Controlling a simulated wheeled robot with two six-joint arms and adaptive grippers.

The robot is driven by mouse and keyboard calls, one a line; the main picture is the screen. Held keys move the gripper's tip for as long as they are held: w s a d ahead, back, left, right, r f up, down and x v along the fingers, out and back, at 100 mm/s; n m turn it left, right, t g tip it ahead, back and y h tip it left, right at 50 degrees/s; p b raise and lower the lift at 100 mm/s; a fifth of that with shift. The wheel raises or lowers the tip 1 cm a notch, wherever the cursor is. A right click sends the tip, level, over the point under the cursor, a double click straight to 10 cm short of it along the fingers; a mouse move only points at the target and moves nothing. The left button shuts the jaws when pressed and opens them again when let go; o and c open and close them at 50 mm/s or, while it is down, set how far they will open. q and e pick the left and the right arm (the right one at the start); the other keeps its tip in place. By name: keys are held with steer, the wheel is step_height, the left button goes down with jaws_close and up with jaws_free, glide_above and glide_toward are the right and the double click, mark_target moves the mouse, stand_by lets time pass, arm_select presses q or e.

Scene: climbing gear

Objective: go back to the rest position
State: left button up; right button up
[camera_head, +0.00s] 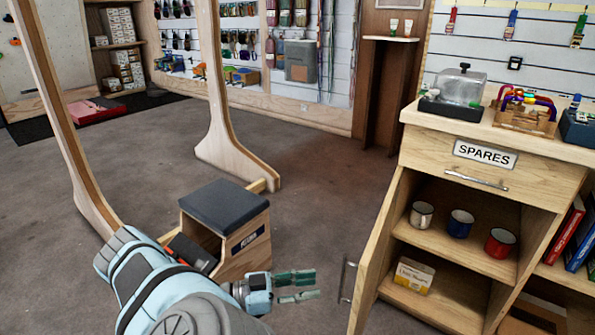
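My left arm comes in at the bottom left, and its gripper (306,286) is over the floor between the wooden step box and the cabinet door. Its two greenish fingers point right with a gap between them, and nothing shows in the gap. The gripper appears apart from the door handle to its right. My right gripper is not in view.
The wooden cabinet (522,172) at right has its door (388,240) standing open. White (421,215), blue (460,223) and red (500,242) mugs stand on its shelf. The padded step box (240,240) stands beside my arm.

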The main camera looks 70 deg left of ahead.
arm_select(q)
steer(key=v, duration=0.3)
steer(key=shift+s, duration=0.1)
stand_by(0.4)
